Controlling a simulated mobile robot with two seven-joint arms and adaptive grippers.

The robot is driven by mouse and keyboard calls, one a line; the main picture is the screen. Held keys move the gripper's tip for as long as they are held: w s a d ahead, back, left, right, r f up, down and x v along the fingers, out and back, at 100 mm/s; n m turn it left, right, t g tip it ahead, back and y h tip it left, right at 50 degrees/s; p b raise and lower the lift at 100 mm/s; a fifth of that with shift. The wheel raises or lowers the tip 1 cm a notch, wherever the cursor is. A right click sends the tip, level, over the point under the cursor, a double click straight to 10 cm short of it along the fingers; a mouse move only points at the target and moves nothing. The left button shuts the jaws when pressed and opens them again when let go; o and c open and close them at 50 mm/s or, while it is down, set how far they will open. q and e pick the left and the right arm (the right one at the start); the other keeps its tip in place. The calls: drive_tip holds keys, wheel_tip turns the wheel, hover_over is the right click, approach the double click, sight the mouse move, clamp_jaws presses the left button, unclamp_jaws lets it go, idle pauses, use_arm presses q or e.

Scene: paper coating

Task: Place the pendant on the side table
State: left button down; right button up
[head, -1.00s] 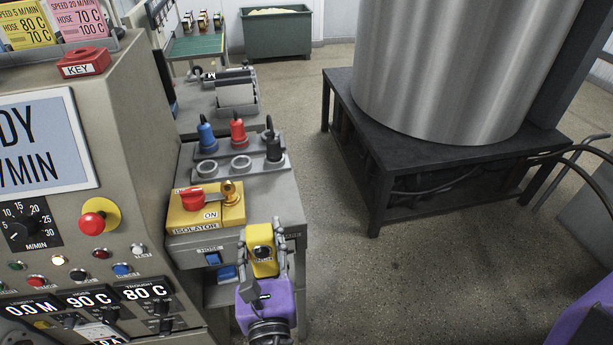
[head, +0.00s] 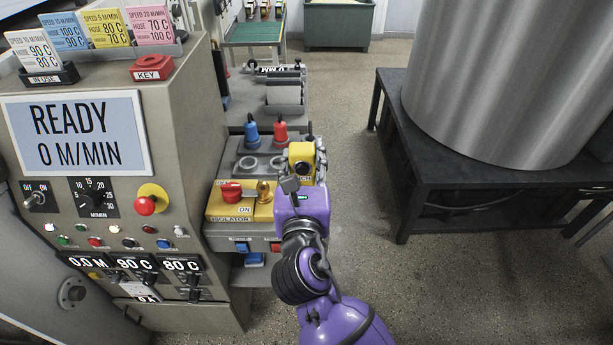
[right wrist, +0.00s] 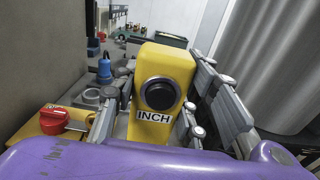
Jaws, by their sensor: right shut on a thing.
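The pendant is a yellow box (head: 301,152) with a black button and an INCH label, which reads clearly in the right wrist view (right wrist: 165,68). My right gripper (head: 304,172) is shut on it, with fingers along its sides, and holds it upright at the right side of the grey side table (head: 226,172). Its underside is hidden by my gripper, so I cannot tell whether it touches the tabletop. My left gripper is not in view.
The yellow isolator box (head: 238,203) with a red knob stands left of my gripper. Blue (head: 251,132) and red (head: 280,130) plugs stand behind, near grey ring sockets. The console (head: 190,120) stands left. A black stand (head: 450,190) bears a steel drum at right.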

drive_tip(key=w+f+b, duration=0.2)
drive_tip(key=w+f, duration=0.3)
drive_tip(key=f, duration=0.4)
drive_tip(key=shift+w+d+f+b, duration=0.25)
drive_tip(key=shift+w+f+b, duration=0.05)
drive_tip(key=shift+b, duration=0.1)
drive_tip(key=o, duration=1.1)
drive_tip(key=shift+c, duration=0.2)
drive_tip(key=shift+o, duration=0.9)
